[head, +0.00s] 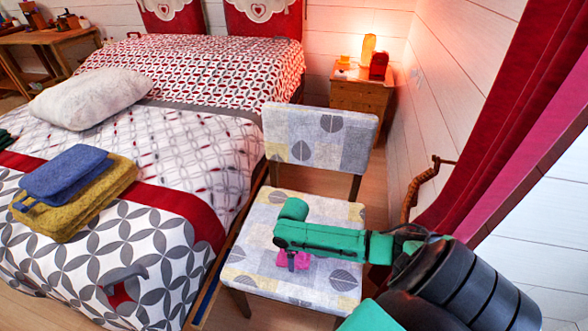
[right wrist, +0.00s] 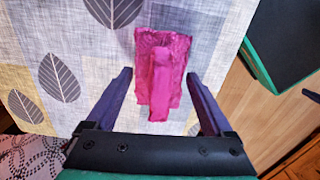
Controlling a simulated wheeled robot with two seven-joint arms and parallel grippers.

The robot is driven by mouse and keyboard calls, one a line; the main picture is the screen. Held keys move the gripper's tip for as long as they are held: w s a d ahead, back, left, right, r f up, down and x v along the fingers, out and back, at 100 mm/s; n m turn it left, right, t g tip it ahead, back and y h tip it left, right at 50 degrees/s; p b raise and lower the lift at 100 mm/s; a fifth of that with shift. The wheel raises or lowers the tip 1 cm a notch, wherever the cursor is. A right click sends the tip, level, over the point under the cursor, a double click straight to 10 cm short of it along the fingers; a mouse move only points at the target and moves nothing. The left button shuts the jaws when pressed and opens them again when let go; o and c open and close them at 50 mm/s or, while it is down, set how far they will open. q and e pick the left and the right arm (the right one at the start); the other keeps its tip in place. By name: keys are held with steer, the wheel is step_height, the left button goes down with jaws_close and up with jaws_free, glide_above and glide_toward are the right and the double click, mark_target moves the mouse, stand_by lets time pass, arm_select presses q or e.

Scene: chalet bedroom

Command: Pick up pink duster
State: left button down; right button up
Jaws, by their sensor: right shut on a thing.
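The pink duster (head: 300,262) is on the seat of the patterned chair (head: 262,222), mostly hidden under my right arm in the head view. In the right wrist view the bright pink duster (right wrist: 155,70) lies between the two fingers of my right gripper (right wrist: 159,76), over the grey leaf-print seat. My right gripper (head: 291,261) points down at the seat and is shut on the duster. I cannot tell whether the duster is clear of the seat.
The bed (head: 190,150) fills the left, with a blue folded towel (head: 66,172) on a yellow one (head: 80,205) and a pillow (head: 90,98). A nightstand (head: 360,95) with a lit lamp stands behind the chair. A red curtain (head: 500,120) hangs at right.

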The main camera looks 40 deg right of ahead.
step_height(320, 180, up, 18)
steer(key=p, duration=0.4)
steer(key=shift+r, duration=0.25)
